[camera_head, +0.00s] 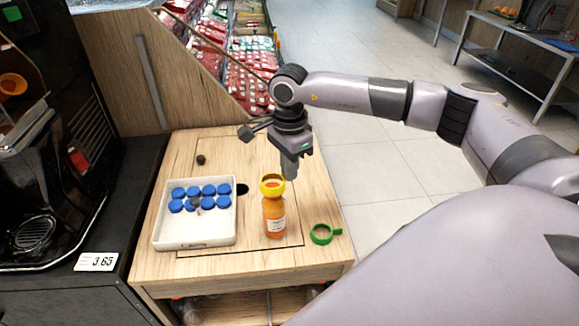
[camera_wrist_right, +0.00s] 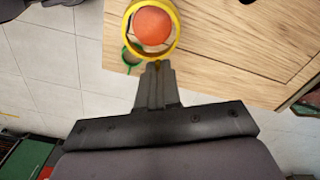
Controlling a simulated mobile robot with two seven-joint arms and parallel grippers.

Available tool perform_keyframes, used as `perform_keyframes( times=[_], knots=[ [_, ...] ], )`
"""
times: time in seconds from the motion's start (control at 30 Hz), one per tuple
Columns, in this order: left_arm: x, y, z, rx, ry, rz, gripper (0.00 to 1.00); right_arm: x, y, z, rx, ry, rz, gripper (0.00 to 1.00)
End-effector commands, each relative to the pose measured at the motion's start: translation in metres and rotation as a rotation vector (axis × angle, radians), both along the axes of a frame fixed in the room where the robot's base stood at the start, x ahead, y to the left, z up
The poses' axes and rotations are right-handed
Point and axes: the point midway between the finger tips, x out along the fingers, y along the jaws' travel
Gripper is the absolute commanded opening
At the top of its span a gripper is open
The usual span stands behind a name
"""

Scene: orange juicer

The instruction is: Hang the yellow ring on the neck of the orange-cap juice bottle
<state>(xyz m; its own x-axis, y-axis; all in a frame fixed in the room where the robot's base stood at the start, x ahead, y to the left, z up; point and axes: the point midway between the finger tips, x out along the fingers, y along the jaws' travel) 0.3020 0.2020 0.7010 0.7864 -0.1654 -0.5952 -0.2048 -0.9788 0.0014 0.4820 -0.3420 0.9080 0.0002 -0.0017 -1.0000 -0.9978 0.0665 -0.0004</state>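The orange juice bottle (camera_head: 274,217) stands upright on the wooden table, with a white label on its front. The yellow ring (camera_head: 263,188) is at the top of the bottle, at about the height of the cap. In the right wrist view the orange cap (camera_wrist_right: 152,26) shows inside the opening of the yellow ring (camera_wrist_right: 175,42). I cannot tell how low the ring sits around the neck. My right gripper (camera_head: 290,176) is just behind and right of the bottle top. Its fingers (camera_wrist_right: 155,66) are shut on the ring's near edge. My left gripper is not in view.
A green ring (camera_head: 321,234) lies on the table right of the bottle. A white tray (camera_head: 195,236) with several blue caps (camera_head: 209,190) stands on the left. The tabletop between is clear.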

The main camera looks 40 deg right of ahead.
Motion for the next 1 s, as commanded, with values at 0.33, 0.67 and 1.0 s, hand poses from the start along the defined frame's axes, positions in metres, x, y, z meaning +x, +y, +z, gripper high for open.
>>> perform_keyframes(
  times=[0.33, 0.67, 1.0],
  knots=[
    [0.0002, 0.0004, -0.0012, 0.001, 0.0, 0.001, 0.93, 0.0002, -0.0001, -0.0015, 0.0, 0.0, 0.0, 0.0],
    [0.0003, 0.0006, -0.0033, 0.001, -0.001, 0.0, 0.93, 0.0001, -0.0001, -0.0043, 0.0, 0.001, 0.0, 0.0],
    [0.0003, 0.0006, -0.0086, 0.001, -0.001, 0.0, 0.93, 0.0, 0.0, -0.0112, 0.0, 0.0, 0.0, 0.0]
  ],
)
